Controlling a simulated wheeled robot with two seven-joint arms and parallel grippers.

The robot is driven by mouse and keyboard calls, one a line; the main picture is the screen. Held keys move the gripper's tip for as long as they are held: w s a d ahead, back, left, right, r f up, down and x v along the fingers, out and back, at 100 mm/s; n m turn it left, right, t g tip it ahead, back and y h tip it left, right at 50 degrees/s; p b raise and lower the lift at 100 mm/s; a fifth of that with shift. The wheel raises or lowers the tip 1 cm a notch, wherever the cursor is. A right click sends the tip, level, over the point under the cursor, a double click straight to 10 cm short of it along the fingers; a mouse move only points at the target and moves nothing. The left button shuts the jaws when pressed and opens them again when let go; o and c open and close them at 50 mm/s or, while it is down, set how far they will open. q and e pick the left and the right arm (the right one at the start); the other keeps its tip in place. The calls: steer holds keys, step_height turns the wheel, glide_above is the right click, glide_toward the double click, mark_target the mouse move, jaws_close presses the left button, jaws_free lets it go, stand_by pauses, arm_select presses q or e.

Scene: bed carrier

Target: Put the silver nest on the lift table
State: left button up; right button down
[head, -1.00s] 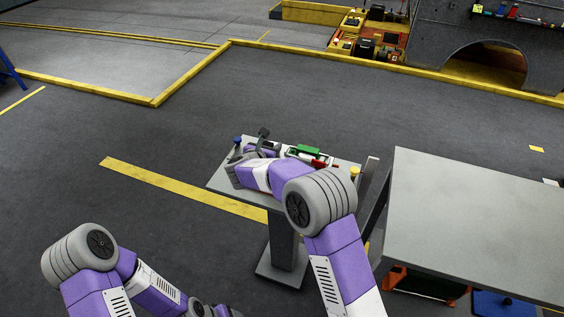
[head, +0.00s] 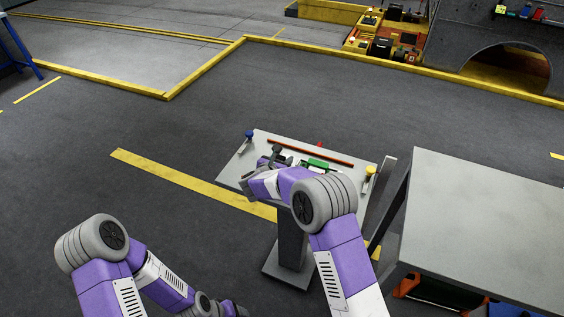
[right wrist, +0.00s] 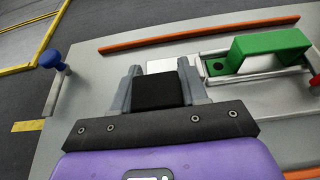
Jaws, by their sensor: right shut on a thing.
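The lift table (head: 352,198) is a grey top on a pedestal, with an orange rail along its far edge and knobs at its sides. My right gripper (right wrist: 158,85) is over this top and shut on a black block (right wrist: 160,92) between its fingers. A small silver-white piece (right wrist: 176,64) shows just beyond the block. I cannot tell whether the two are joined, or whether they are the silver nest. The right gripper also shows in the head view (head: 272,157), partly covered by its own arm.
A green handle (right wrist: 270,50) on a pale fixture lies right of the gripper. A blue knob (right wrist: 53,59) stands at the table's left, a yellow knob (head: 370,169) at its right. A larger grey table (head: 490,220) stands close at right. The floor on the left is clear.

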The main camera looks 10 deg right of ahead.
steer(key=c, duration=0.6)
jaws_free()
steer(key=shift+r, duration=0.1)
steer(key=p+v, duration=0.2)
steer(key=v, duration=1)
steer(key=shift+s, duration=0.1)
